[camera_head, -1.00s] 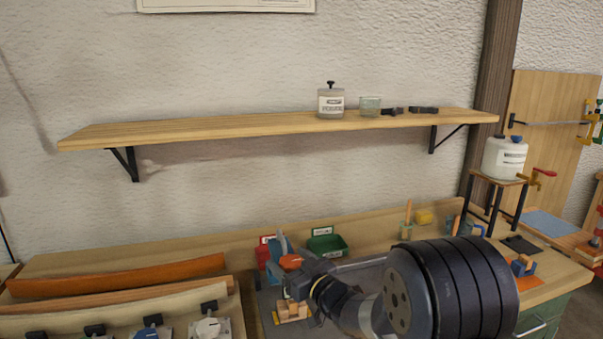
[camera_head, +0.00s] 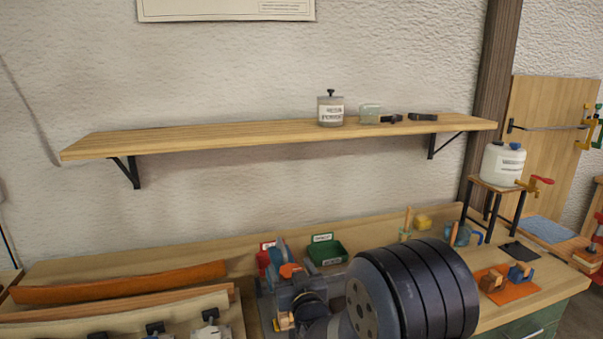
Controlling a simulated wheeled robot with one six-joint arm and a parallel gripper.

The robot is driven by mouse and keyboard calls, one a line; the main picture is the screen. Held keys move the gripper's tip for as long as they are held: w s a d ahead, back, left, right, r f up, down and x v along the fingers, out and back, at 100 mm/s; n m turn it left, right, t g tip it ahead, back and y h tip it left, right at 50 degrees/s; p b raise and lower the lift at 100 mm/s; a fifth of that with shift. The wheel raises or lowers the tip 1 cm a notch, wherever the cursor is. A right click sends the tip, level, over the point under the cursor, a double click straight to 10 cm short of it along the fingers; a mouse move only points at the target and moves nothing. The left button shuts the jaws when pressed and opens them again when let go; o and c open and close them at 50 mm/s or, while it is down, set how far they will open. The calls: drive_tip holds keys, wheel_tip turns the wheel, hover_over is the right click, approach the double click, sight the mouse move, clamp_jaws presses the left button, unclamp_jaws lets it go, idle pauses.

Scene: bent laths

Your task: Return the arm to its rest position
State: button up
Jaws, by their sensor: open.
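My arm rises from the lower edge of the head view, with its large dark ribbed joint in front of the workbench (camera_head: 374,228). The arm's far end reaches left of that joint, over the bench top. My gripper (camera_head: 283,252) is near the red and green bins, partly hidden behind its own wrist. Its jaws are open, and nothing is clearly seen between them.
A green bin (camera_head: 328,250) stands close behind my gripper. Bent laths (camera_head: 120,282) lie at the left. Wooden blocks sit on an orange mat (camera_head: 512,290) at the right. A white canister (camera_head: 503,165) stands on a rack.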

drive_tip(key=shift+r+m+t+h+p, duration=0.25)
drive_tip(key=shift+m+h+p, duration=0.85)
drive_tip(key=shift+p, duration=0.8)
drive_tip(key=shift+f+h+p, duration=0.1)
drive_tip(key=shift+h+p, duration=0.25)
drive_tip(key=shift+h, duration=0.25)
drive_tip(key=shift+s+d+f+b, duration=0.15)
drive_tip(key=shift+s+b, duration=0.35)
drive_tip(key=shift+s, duration=0.6)
drive_tip(key=shift+s+d+b, duration=0.1)
drive_tip(key=shift+s+b, duration=0.4)
drive_tip(key=shift+s, duration=0.55)
